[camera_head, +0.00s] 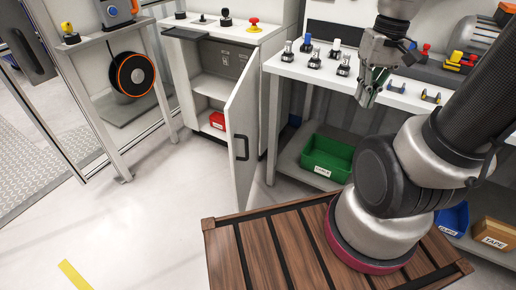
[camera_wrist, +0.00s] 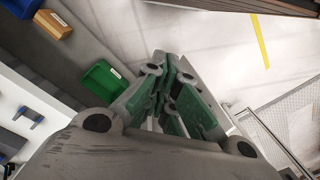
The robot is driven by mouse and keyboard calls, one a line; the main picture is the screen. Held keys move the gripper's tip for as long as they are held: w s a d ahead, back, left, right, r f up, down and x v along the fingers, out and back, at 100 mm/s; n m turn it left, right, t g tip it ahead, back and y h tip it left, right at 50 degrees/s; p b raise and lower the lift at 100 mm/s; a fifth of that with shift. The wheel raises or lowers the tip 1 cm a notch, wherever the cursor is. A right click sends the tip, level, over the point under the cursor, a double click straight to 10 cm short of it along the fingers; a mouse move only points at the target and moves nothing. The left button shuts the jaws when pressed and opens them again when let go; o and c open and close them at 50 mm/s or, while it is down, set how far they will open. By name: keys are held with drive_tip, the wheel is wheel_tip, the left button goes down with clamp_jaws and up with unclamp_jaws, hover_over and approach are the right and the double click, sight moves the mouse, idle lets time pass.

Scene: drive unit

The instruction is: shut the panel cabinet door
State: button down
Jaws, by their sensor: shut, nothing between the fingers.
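The panel cabinet (camera_head: 182,92) stands at the back centre in the head view. Its white door (camera_head: 243,135) is swung wide open toward me, with a black handle (camera_head: 241,147) on the face turned to the right. Inside the cabinet I see a shelf and a red bin (camera_head: 217,121). My gripper (camera_head: 368,98) is shut and empty, over the front edge of the workbench, to the right of the door and apart from it. In the wrist view my gripper's fingers (camera_wrist: 172,75) are together, and I cannot make out the door there.
The workbench (camera_head: 305,72) carries several switches and clips. Below it are a green bin (camera_head: 327,157), which also shows in the wrist view (camera_wrist: 103,80), a blue bin (camera_head: 455,218) and a tape box (camera_head: 494,240). A cable reel (camera_head: 132,75) hangs at left. Floor left of the door is clear.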

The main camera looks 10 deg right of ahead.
drive_tip(key=w+a+f+m+g+y, duration=0.15)
drive_tip(key=w+f+m, duration=0.25)
drive_tip(key=f, duration=0.4)
drive_tip(key=w+a+f+m+y, duration=0.3)
drive_tip(key=w+f+m, duration=0.1)
drive_tip(key=f, duration=0.5)
drive_tip(key=w+a+f+m+y, duration=0.2)
drive_tip(key=w+f+m+y, duration=0.15)
drive_tip(key=f, duration=0.45)
drive_tip(key=w+a+f+m+t, duration=0.2)
drive_tip(key=w+f+m+t, duration=0.2)
drive_tip(key=w+m, duration=0.45)
drive_tip(key=w+a+f+n, duration=0.1)
drive_tip(key=w+a+f, duration=0.3)
drive_tip(key=a, duration=0.6)
drive_tip(key=shift+a+f, duration=0.3)
drive_tip(key=shift+f, duration=0.95)
drive_tip(key=shift+a, duration=0.1)
